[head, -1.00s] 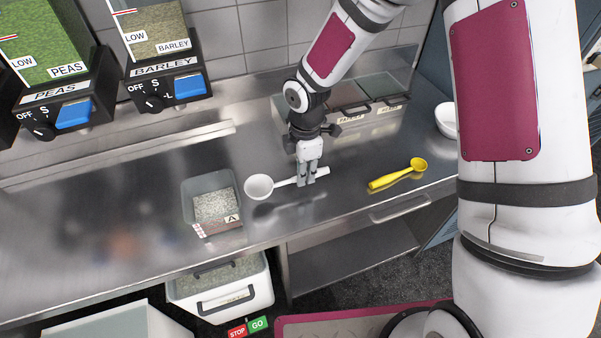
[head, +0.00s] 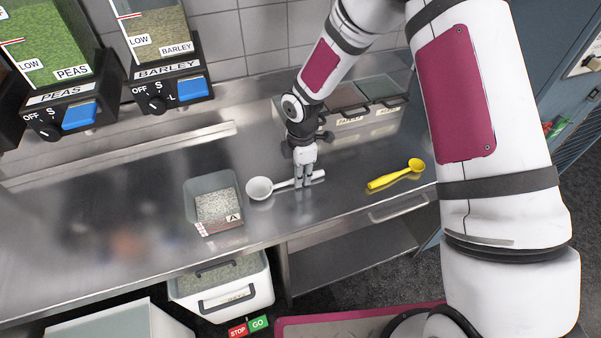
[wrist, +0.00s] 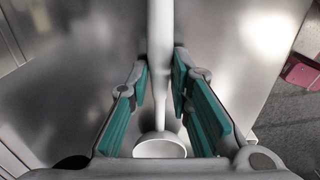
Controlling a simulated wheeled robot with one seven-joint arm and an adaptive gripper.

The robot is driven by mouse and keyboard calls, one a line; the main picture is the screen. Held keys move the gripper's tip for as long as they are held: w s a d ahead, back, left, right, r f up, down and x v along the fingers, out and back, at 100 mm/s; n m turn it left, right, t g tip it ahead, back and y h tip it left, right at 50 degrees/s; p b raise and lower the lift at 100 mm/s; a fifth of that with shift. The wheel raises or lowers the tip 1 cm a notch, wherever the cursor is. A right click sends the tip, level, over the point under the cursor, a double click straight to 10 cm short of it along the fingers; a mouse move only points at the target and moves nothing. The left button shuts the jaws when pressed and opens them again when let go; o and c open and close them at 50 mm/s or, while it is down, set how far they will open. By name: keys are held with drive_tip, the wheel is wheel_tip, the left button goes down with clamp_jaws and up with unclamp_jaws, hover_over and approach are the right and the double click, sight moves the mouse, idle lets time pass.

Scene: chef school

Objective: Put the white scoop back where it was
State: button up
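The white scoop (head: 260,188) is low at the metal counter, its bowl to the left and its handle running right. Whether it rests fully on the counter is hard to tell. My gripper (head: 303,182) points down with its fingers around the handle. The bowl of the scoop (wrist: 160,147) shows at the bottom of that view.
A clear bin of grain (head: 213,190) marked A stands left of the scoop. A yellow scoop (head: 396,175) lies to the right. Lidded containers (head: 360,108) stand at the back. Peas and barley dispensers (head: 168,75) are at upper left. The counter (head: 90,215) is clear at left.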

drive_tip(key=o, duration=0.4)
drive_tip(key=shift+o, duration=0.2)
drive_tip(key=shift+r, duration=0.1)
drive_tip(key=s+d+r+m+t+h+b, duration=0.1)
drive_tip(key=s+d+r+m, duration=0.15)
drive_tip(key=r, duration=0.85)
drive_tip(key=s+d+r+m+t, duration=0.1)
drive_tip(key=d+r+m, duration=0.25)
drive_tip(key=r, duration=0.75)
drive_tip(key=s+d+r+m+t, duration=0.1)
drive_tip(key=s+d+r+m, duration=0.3)
drive_tip(key=s+r+m, duration=0.3)
drive_tip(key=s+d+r+m+t, duration=0.2)
drive_tip(key=s+d+r+m, duration=0.3)
drive_tip(key=s, duration=0.7)
wheel_tip(320, 180, up, 2)
drive_tip(key=m, duration=0.3)
drive_tip(key=shift+s+t+y, duration=0.3)
drive_tip(key=shift+s+y, duration=0.1)
